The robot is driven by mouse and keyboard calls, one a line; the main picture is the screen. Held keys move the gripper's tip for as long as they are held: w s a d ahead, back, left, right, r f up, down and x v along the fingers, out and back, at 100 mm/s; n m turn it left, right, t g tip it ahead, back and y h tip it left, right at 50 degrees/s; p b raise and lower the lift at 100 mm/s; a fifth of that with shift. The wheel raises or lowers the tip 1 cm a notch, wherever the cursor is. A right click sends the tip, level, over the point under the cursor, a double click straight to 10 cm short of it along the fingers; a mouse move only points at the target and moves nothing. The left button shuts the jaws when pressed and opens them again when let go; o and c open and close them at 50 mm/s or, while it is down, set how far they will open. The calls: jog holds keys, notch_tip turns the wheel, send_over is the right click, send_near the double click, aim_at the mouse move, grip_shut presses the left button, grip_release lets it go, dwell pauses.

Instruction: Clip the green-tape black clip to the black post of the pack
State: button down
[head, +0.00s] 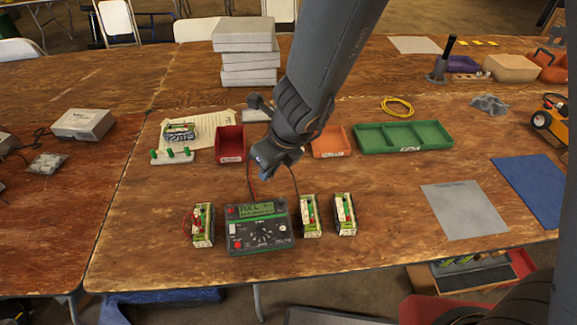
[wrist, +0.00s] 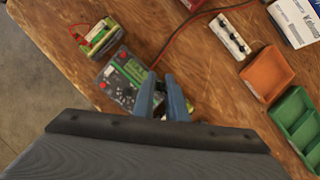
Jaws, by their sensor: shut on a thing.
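My gripper (head: 264,165) hangs above and behind the charger (head: 258,228). In the wrist view its blue fingers (wrist: 163,90) are close together on a small dark thing, apparently the black clip; its green tape cannot be made out. Red and black leads run up from the charger's back edge. A pack (head: 203,225) with red wire at its top stands left of the charger; it also shows in the wrist view (wrist: 97,37). Two more packs (head: 310,216) and (head: 345,214) stand to the right. Which post is black is too small to tell.
Behind lie a red bin (head: 230,143), an orange bin (head: 328,141) and a green tray (head: 403,148). A white rack with green posts (head: 172,157) stands at back left. A grey mat (head: 464,210) lies right. Bare wood lies between the right packs and the mat.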

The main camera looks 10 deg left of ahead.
jog(key=shift+s+a+f+m+t+h+p, duration=0.4)
jog(key=shift+s+a+m+p, duration=0.75)
jog(key=shift+a, duration=1.95)
jog(key=shift+s+a+f+m+t+h+p, duration=0.2)
jog(key=shift+s+a+f+m+h+p, duration=0.3)
jog(key=shift+a+m+p, duration=1.85)
jog(key=shift+s+a+f+m+t+h+p, duration=0.4)
jog(key=shift+s+a+m, duration=0.45)
jog(key=shift+a, duration=3)
jog(key=shift+f, duration=0.15)
jog(key=shift+s+f+b, duration=0.1)
jog(key=shift+f+b, duration=3.1)
jog(key=shift+f, duration=0.15)
jog(key=shift+f, duration=0.2)
jog(key=c, duration=1.7)
grip_release()
